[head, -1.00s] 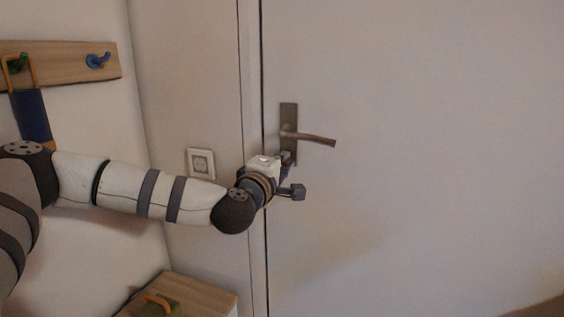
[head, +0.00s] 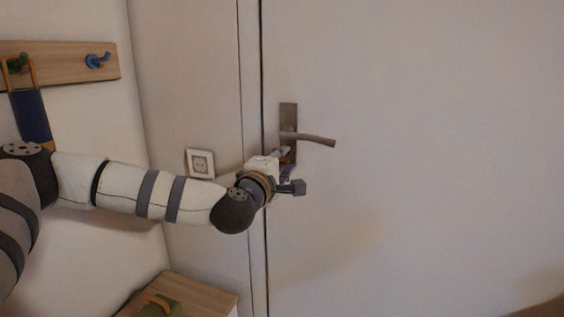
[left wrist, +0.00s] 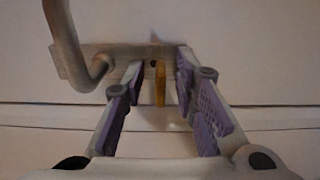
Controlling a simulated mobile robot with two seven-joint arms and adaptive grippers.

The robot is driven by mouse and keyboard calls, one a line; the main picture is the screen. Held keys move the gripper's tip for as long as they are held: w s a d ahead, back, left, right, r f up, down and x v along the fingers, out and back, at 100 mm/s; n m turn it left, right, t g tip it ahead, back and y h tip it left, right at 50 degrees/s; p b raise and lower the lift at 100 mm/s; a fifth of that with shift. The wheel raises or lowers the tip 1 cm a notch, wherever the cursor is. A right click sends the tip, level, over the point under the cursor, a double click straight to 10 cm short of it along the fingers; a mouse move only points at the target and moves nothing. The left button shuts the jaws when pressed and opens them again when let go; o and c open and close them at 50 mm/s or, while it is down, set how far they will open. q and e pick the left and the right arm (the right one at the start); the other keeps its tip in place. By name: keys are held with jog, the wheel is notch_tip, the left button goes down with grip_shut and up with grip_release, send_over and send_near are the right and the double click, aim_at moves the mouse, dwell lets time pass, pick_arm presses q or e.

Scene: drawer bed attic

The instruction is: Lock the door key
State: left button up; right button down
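The white door (head: 430,160) is closed and bears a dark metal plate (head: 289,117) with a curved lever handle (head: 315,139). In the left wrist view the plate (left wrist: 105,62) lies sideways, with the handle (left wrist: 66,40) at upper left. A yellow-gold key (left wrist: 160,84) sits at the plate, by a small dark hole. My left gripper (left wrist: 160,70) is open, its purple-padded fingers on either side of the key with gaps showing. In the head view my left gripper (head: 287,160) is at the lower plate and largely hides the key. My right gripper is out of view.
A wall socket (head: 201,164) is left of the door frame. A wooden hook rail (head: 60,65) hangs at upper left, near my left arm. A low wooden-topped cabinet (head: 205,295) stands below. Space right of the handle is clear.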

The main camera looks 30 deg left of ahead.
pick_arm(q)
jog(key=v, duration=1.2)
